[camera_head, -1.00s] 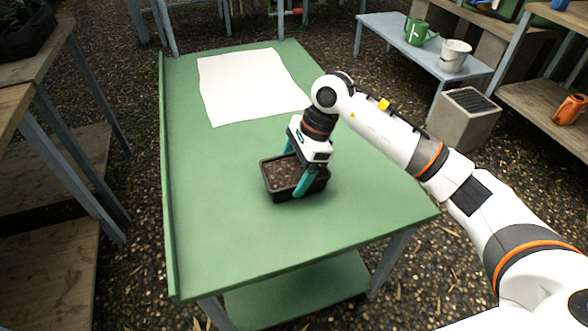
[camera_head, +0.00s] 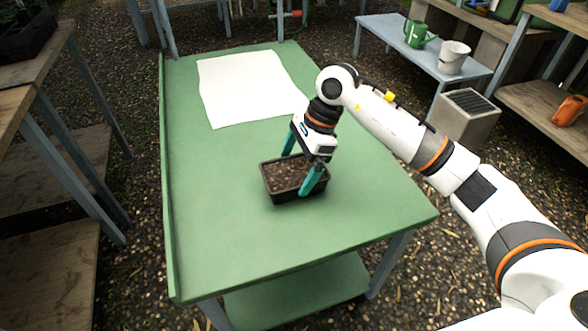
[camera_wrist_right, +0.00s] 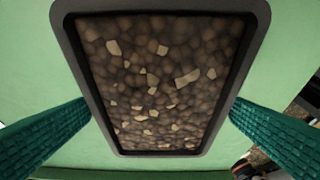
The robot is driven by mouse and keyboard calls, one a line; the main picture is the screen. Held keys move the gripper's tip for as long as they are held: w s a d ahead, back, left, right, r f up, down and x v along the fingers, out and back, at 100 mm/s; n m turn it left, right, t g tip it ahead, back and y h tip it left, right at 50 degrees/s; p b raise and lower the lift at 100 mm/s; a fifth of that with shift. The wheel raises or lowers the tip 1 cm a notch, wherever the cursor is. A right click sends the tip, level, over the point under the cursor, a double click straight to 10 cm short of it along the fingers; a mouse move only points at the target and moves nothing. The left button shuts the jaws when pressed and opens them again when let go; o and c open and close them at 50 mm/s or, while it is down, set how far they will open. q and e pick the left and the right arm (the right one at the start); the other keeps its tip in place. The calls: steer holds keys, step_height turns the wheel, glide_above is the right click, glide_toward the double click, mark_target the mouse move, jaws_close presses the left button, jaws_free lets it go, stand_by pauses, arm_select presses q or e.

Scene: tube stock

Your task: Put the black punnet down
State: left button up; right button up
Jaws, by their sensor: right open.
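The black punnet (camera_head: 273,188), filled with brown soil and pale chips, sits upright on the green table (camera_head: 225,240), near its middle. My right gripper (camera_head: 299,175) is open above it, with one teal finger on the far side and one on the near side. The punnet's underside is hidden. My left gripper does not show.
A white sheet (camera_head: 250,85) lies on the far part of the table. The table's front and left areas are clear. To the right stand a bench with a green watering can (camera_head: 418,34) and a white bucket (camera_head: 454,57), and a concrete block (camera_head: 466,117).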

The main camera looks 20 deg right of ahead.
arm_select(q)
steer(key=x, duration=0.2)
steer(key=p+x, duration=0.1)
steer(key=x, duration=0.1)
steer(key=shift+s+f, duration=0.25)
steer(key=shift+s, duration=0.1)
arm_select(e)
steer(key=v, duration=1)
steer(key=shift+s, duration=0.1)
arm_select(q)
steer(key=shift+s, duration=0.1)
